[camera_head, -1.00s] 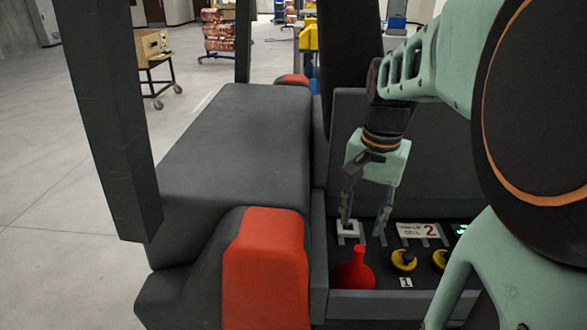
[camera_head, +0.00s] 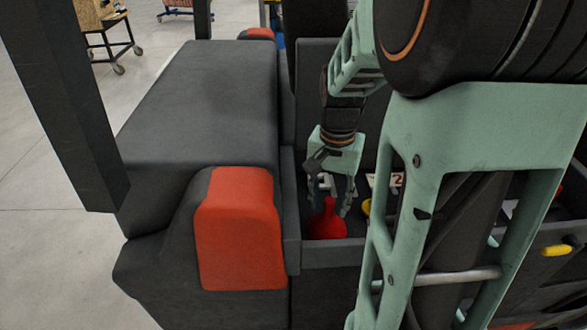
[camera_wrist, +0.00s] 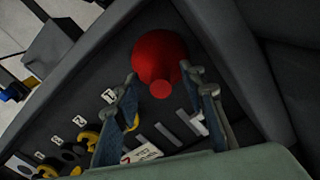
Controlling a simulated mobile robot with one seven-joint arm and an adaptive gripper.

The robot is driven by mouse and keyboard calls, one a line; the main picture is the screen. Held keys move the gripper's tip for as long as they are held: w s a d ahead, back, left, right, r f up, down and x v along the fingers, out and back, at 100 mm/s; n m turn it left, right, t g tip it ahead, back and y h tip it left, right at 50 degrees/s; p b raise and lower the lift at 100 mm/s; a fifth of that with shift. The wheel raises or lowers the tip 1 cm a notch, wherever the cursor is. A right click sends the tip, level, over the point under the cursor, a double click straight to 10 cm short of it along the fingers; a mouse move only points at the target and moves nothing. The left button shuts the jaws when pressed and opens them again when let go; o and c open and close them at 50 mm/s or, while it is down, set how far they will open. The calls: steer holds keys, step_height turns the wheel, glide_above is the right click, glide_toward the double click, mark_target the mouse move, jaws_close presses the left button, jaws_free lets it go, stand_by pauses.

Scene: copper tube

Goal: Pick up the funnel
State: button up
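The red funnel (camera_head: 326,226) stands in the dark tray (camera_head: 330,252) near its front left corner, spout up. In the wrist view the funnel (camera_wrist: 158,55) shows its round body, with the spout end facing the camera. My gripper (camera_head: 334,202) points down just above and at the funnel. In the wrist view my gripper (camera_wrist: 162,82) is open, one finger on each side of the spout. I see a gap between the fingers and the spout, so no contact shows.
The tray walls rise close beside the funnel. Yellow-and-black round parts (camera_wrist: 88,140) and number labels lie along the tray. A red-orange block (camera_head: 240,228) and a large dark housing (camera_head: 205,105) are left of the tray.

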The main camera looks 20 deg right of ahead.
steer(key=shift+f, duration=0.4)
jaws_close()
steer(key=shift+r, duration=0.1)
